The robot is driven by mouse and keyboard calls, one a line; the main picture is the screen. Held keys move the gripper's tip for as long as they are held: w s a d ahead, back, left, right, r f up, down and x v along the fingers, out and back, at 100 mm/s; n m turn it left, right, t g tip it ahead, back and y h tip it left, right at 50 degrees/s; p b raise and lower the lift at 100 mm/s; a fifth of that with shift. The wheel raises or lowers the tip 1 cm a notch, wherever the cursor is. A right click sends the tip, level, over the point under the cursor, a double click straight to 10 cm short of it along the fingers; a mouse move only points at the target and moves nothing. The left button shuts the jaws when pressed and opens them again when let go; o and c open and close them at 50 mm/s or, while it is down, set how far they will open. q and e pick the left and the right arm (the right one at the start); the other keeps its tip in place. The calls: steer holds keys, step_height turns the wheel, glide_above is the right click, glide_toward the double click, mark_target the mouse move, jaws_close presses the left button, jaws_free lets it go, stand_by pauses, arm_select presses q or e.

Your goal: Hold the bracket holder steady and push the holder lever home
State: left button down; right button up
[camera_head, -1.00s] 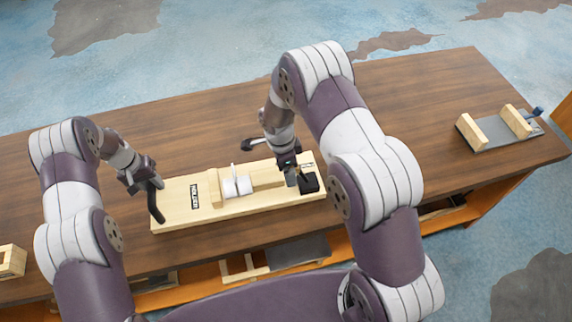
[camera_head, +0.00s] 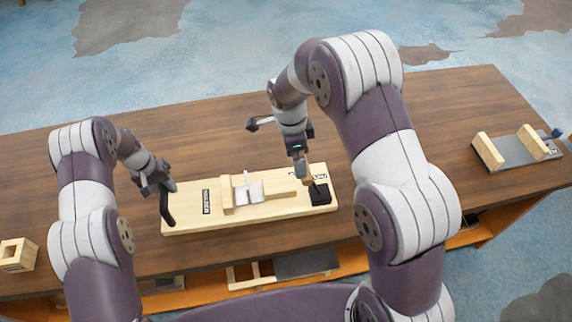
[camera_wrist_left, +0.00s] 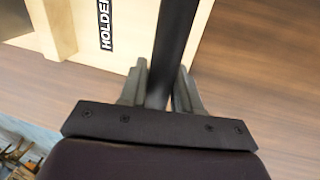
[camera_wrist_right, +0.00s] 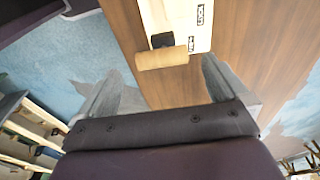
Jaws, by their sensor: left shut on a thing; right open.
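The bracket holder is a pale wooden board (camera_head: 270,208) labelled HOLDER, lying on the table in the head view. White pieces (camera_head: 249,193) sit between wooden blocks on it. My left gripper (camera_head: 168,187) is shut on the black bar handle at the board's left end; the left wrist view shows the bar (camera_wrist_left: 172,45) between the fingers. At the right end is a black block (camera_head: 320,194) with the wooden-gripped lever (camera_head: 308,180). My right gripper (camera_head: 301,170) is open just above the lever. In the right wrist view, the wooden grip (camera_wrist_right: 160,58) lies ahead of the fingers, apparently not clamped.
A grey fixture with two wooden blocks (camera_head: 515,151) stands at the table's right end. A small wooden frame (camera_head: 17,254) is at the left edge. A dark tool (camera_head: 262,123) lies or stands behind the board. The brown tabletop (camera_head: 420,120) is clear between these.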

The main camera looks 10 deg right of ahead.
steer(key=shift+r, duration=0.55)
